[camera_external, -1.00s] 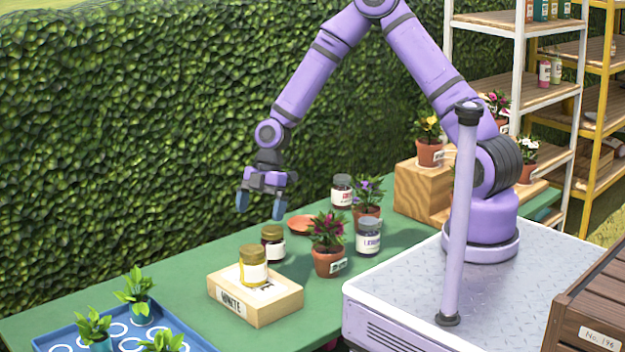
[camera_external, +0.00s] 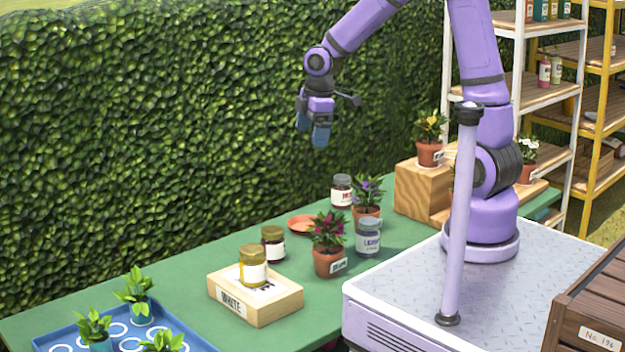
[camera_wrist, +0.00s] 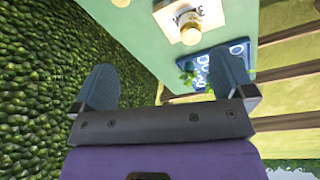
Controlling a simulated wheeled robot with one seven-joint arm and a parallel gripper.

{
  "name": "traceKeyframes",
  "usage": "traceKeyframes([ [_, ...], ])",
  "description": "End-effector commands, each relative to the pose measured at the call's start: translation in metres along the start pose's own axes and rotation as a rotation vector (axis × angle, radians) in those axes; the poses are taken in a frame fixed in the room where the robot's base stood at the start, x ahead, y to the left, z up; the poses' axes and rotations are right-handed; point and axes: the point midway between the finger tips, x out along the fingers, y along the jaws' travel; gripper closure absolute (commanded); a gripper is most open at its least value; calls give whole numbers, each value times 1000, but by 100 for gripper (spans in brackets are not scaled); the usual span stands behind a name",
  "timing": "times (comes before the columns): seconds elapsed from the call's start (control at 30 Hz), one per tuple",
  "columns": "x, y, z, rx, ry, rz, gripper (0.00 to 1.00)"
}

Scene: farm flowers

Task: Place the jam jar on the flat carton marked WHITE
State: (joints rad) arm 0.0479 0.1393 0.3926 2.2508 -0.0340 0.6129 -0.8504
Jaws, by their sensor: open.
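The flat carton marked WHITE (camera_external: 255,302) lies on the green table. A jar with a gold lid and pale label (camera_external: 253,268) stands upright on its top; carton (camera_wrist: 210,15) and lid (camera_wrist: 191,36) also show in the wrist view. A dark jar with a white label (camera_external: 273,244) stands on the table just behind the carton. A jar with a red-printed label (camera_external: 342,192) and one with a purple-printed label (camera_external: 368,238) stand farther right. I cannot read which is jam. My gripper (camera_external: 312,128) is open and empty, high above the table, away from the jars.
Potted flowers (camera_external: 328,245) stand right of the carton, and a terracotta saucer (camera_external: 302,224) lies behind them. A blue tray (camera_external: 62,338) with seedlings is at the front left. A wooden step block (camera_external: 420,195) stands at the back right. A hedge (camera_external: 150,130) runs behind the table.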

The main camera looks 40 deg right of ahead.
Motion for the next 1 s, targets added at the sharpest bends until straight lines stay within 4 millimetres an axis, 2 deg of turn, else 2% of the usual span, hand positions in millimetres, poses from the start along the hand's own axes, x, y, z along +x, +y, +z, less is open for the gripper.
traceKeyframes([
  [0.03, -18, -2, 10, 55, -5, 32, 0],
  [0.2, -66, -15, 45, 262, -12, 108, 0],
  [0.5, -137, -55, 106, 637, 43, 218, 0],
  [0.7, -171, -91, 146, 886, 119, 262, 0],
  [0.9, -188, -123, 176, 1087, 200, 273, 0],
  [1.0, -192, -133, 184, 1146, 227, 271, 0],
])
